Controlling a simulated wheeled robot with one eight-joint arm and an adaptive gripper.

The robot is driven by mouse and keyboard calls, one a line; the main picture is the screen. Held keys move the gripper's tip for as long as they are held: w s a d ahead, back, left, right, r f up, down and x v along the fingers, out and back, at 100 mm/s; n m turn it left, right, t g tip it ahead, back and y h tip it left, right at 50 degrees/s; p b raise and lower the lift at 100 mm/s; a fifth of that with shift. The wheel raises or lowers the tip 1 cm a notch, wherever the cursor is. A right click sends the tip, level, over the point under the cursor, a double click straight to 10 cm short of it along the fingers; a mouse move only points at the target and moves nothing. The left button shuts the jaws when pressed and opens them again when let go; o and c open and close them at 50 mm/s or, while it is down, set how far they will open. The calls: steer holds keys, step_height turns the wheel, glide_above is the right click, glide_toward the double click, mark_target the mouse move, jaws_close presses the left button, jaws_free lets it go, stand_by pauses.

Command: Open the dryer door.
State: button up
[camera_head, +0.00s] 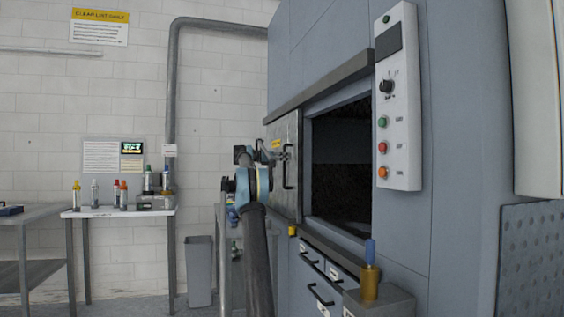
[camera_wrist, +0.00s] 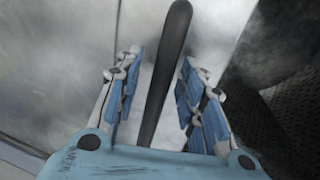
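The dryer door (camera_head: 284,196) is a grey metal panel at the left side of a dark opening (camera_head: 341,160) in the blue-grey machine. The opening shows uncovered to the right of the panel. A dark vertical bar handle (camera_head: 287,171) is on the door. In the wrist view the handle (camera_wrist: 166,70) runs between the two blue fingers of my gripper (camera_wrist: 160,58). The fingers are apart, with a gap visible on each side of the bar. In the head view my arm reaches to the door's left side, and the fingers are hard to make out.
A control panel (camera_head: 398,105) with a knob and coloured buttons is right of the opening. Drawers (camera_head: 322,285) with handles are below. A brass post with a blue top (camera_head: 370,272) stands at front right. A table with bottles (camera_head: 118,212) and a grey bin (camera_head: 199,270) are left.

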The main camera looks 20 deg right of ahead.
steer(key=s+a, duration=0.1)
steer(key=a, duration=1.1)
steer(key=shift+s, duration=0.15)
steer(key=shift+f, duration=0.1)
steer(key=s+a+f+m+y, duration=0.3)
steer(key=s+f, duration=0.4)
steer(key=s, duration=0.5)
steer(key=s+a+f+m+y, duration=0.35)
steer(key=s+f, duration=0.25)
steer(key=s, duration=0.6)
steer(key=s+a+f+m+y, duration=0.35)
steer(key=s+f, duration=0.35)
steer(key=s, duration=0.5)
steer(key=s+a+f+m+y, duration=0.2)
steer(key=s+a+f, duration=0.3)
steer(key=s+f, duration=0.5)
steer(key=s+a+f+m+y, duration=0.3)
steer(key=s+a+f, duration=0.3)
steer(key=s+f, duration=0.5)
steer(key=s+a+f+m+y, duration=0.2)
steer(key=s+a+f+m, duration=0.2)
steer(key=s+f, duration=0.6)
step_height(320, 180, down, 3)
steer(key=shift+s+a+y, duration=0.35)
steer(key=shift+a+y, duration=0.05)
steer(key=shift+a, duration=0.65)
